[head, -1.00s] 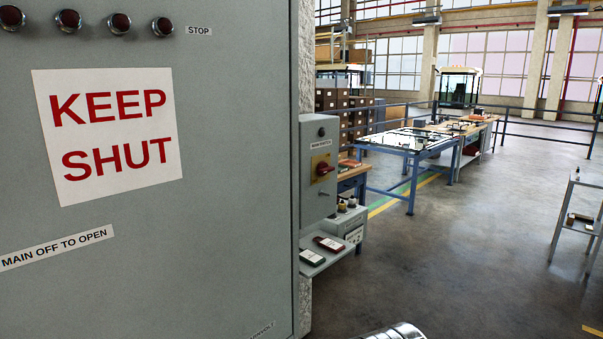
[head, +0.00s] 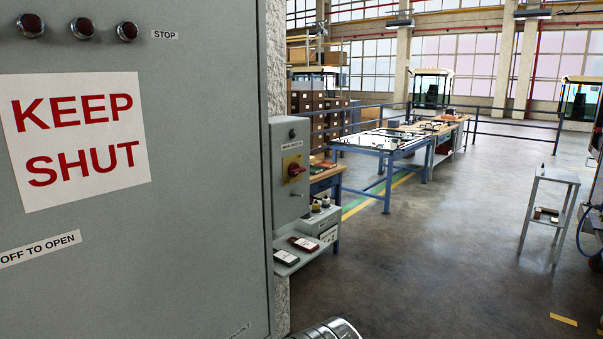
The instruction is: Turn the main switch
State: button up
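The main switch (head: 295,170) is a red rotary knob on a yellow plate. It sits on the front of a small grey box (head: 285,205) fixed beyond the right edge of the large grey cabinet door. A small label (head: 291,145) is above the knob; it is too small to read clearly now. The angle of the knob is hard to tell at this size. My gripper is not in view; only a silvery rounded part, which may be my arm, shows at the bottom edge.
The large cabinet door (head: 200,250) with a "KEEP SHUT" sign (head: 75,140) fills the left. A shelf (head: 287,258) with small boxes is below the switch box. A blue-framed table (head: 385,145) stands behind. A grey trolley (head: 548,205) is at right. The middle floor is clear.

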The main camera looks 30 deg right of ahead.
aim_at(294, 168)
jog(key=z, duration=0.05)
jog(key=i, duration=1)
jog(key=u, duration=0.05)
